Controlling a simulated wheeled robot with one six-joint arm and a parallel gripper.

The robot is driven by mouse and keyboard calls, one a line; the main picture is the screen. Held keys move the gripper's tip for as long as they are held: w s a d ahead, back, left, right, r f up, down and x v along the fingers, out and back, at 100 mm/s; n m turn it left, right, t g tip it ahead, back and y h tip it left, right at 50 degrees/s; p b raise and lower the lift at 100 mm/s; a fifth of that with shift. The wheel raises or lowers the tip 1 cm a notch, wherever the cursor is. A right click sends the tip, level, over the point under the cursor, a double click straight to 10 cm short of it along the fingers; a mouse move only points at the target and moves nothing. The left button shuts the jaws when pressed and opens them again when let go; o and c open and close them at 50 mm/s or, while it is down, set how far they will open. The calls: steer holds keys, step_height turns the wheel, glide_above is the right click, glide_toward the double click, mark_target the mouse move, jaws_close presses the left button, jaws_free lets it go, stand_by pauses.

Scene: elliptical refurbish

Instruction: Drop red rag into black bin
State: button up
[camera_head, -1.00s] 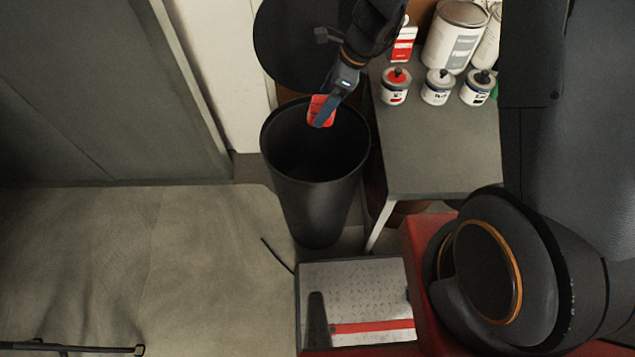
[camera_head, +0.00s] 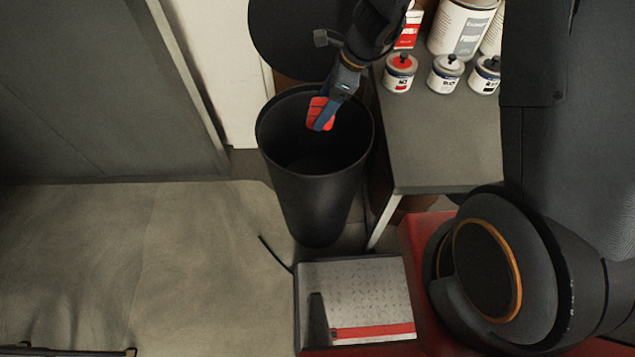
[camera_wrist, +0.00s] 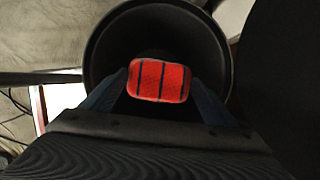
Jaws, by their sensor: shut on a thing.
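The red rag (camera_head: 317,113) shows between the fingers of my gripper (camera_head: 322,122), over the mouth of the black bin (camera_head: 318,205). In the wrist view the rag (camera_wrist: 159,81) is a small red pad with dark stripes, held between the two blue fingertips of my gripper (camera_wrist: 160,84). The round dark opening of the black bin (camera_wrist: 100,50) lies behind it. The bin stands upright on the floor and its inside is too dark to make out.
A grey table (camera_head: 440,150) stands right of the bin, with several small cans (camera_head: 445,74) and a large white can (camera_head: 461,28) on it. A black round lid-like disc (camera_head: 300,40) is behind the bin. Open floor (camera_head: 140,270) lies to the left.

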steer(key=o, duration=1)
steer(key=shift+o, duration=0.2)
steer(key=v, duration=0.8)
steer(key=shift+f, duration=0.1)
